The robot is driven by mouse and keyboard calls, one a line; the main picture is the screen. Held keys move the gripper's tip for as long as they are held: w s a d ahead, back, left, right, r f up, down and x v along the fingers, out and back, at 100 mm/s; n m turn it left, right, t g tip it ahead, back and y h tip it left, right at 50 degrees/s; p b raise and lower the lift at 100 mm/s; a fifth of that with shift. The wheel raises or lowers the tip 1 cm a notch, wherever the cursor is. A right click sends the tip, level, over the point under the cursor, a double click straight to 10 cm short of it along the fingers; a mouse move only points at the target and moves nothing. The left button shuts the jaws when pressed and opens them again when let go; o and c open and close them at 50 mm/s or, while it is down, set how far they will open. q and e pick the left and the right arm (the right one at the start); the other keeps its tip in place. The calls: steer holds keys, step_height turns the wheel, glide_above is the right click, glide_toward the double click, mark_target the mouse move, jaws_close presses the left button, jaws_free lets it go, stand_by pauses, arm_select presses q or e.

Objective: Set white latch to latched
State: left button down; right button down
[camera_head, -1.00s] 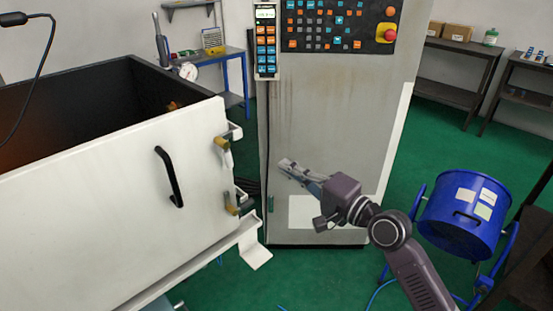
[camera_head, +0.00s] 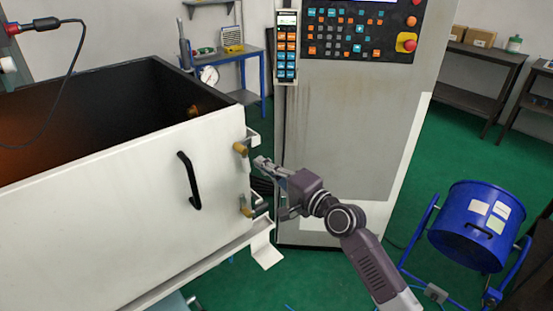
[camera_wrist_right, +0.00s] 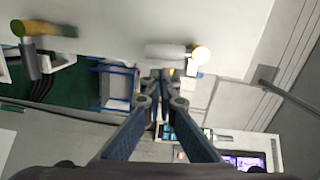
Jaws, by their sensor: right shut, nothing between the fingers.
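The white latch (camera_wrist_right: 168,51) is in the right wrist view, a pale cylindrical handle with a cream-yellow round end, against the white panel. In the head view its yellowish knob (camera_head: 241,149) shows at the upper right edge of the white box front; the rest is small there. My right gripper (camera_head: 262,162) is just right of and slightly below that knob. In the wrist view its fingertips (camera_wrist_right: 162,82) are together and empty, just below the latch in the picture. I cannot tell whether they touch it. My left gripper is not in view.
A second latch (camera_head: 246,211) with a yellow end sits lower on the same edge. A black handle (camera_head: 189,181) is on the box front (camera_head: 120,205). A grey machine cabinet (camera_head: 345,130) stands behind my right arm. A blue drum (camera_head: 475,225) is at the right.

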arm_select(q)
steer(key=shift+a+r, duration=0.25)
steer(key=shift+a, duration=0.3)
arm_select(e)
steer(key=shift+s+a+f, duration=0.15)
steer(key=shift+s+a, duration=0.05)
steer(key=shift+a, duration=0.2)
arm_select(q)
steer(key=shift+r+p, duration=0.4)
steer(key=shift+p, duration=0.05)
arm_select(e)
steer(key=shift+s+a+f+m, duration=0.1)
steer(key=shift+s+a+m, duration=0.2)
steer(key=shift+a+m, duration=0.15)
